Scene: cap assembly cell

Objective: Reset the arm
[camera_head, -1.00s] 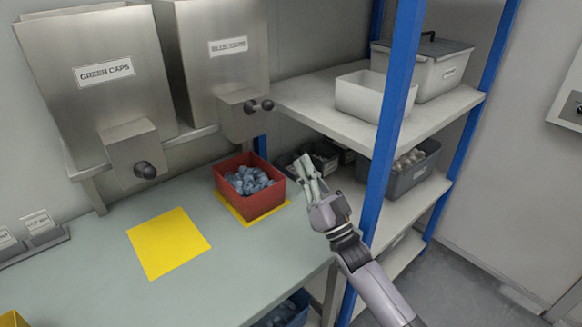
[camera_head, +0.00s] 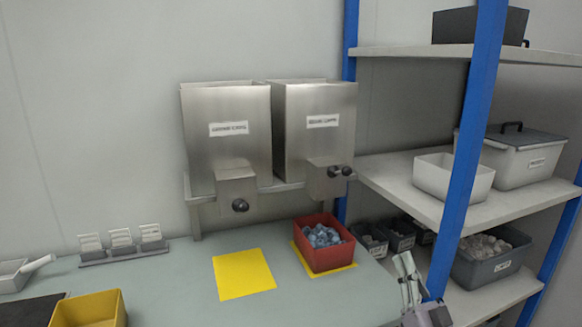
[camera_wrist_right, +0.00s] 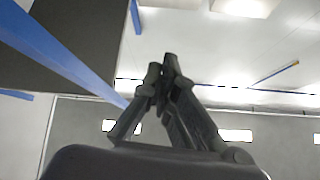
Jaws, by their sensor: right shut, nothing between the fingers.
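My right gripper (camera_head: 408,278) shows at the lower right in the head view, in front of the shelf rack and right of the red bin. In the right wrist view its fingers (camera_wrist_right: 164,75) meet at the tips with nothing between them; the wrist points up toward the ceiling and walls. The gripper is shut and touches nothing that I can see. My left arm and gripper are not in the head view.
A red bin (camera_head: 318,262) of blue caps stands on a yellow mat beside an empty yellow mat (camera_head: 243,275). A blue rack post (camera_head: 462,160) rises near my right gripper. A yellow bin (camera_head: 88,309) sits at the lower left.

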